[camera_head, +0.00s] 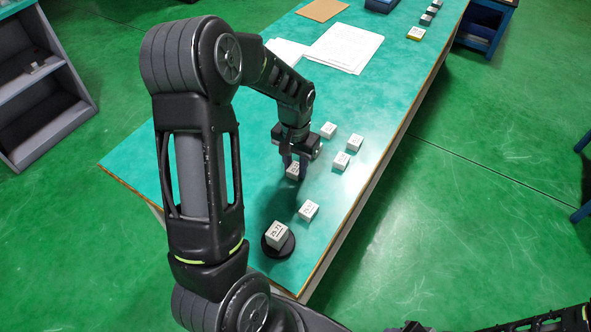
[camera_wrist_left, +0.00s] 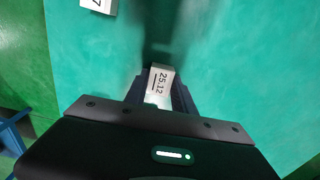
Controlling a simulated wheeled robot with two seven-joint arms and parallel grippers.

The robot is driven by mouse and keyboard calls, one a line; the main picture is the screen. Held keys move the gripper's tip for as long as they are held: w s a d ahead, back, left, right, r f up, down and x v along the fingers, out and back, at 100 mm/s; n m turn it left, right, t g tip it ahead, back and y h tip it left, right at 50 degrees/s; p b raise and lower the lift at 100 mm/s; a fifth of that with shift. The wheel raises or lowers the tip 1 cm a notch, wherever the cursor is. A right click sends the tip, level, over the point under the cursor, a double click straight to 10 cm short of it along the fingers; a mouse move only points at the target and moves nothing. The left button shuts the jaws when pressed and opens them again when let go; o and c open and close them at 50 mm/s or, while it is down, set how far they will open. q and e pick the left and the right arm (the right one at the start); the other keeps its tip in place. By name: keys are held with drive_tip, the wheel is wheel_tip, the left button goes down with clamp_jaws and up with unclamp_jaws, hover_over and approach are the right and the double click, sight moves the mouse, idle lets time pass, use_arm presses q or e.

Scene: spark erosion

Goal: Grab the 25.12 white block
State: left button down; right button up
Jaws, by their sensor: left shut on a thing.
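The white block marked 25.12 (camera_wrist_left: 159,82) sits between the fingers of my left gripper in the left wrist view, with its label facing the camera. In the head view the same block (camera_head: 293,170) is partly hidden by the fingers, low over or on the green table. My left gripper (camera_head: 295,168) points down and is shut on it. I cannot tell whether the block still touches the table.
Several other white labelled blocks stand nearby, including one to the front right (camera_head: 309,210) and one (camera_head: 277,235) on a black round base (camera_head: 283,250). White papers (camera_head: 345,47) lie farther back. The table's right edge (camera_head: 385,155) is close.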

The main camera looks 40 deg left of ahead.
sight(296, 168)
idle(0.4)
use_arm(q)
wheel_tip(296, 168, up, 10)
drive_tip(key=p, duration=0.7)
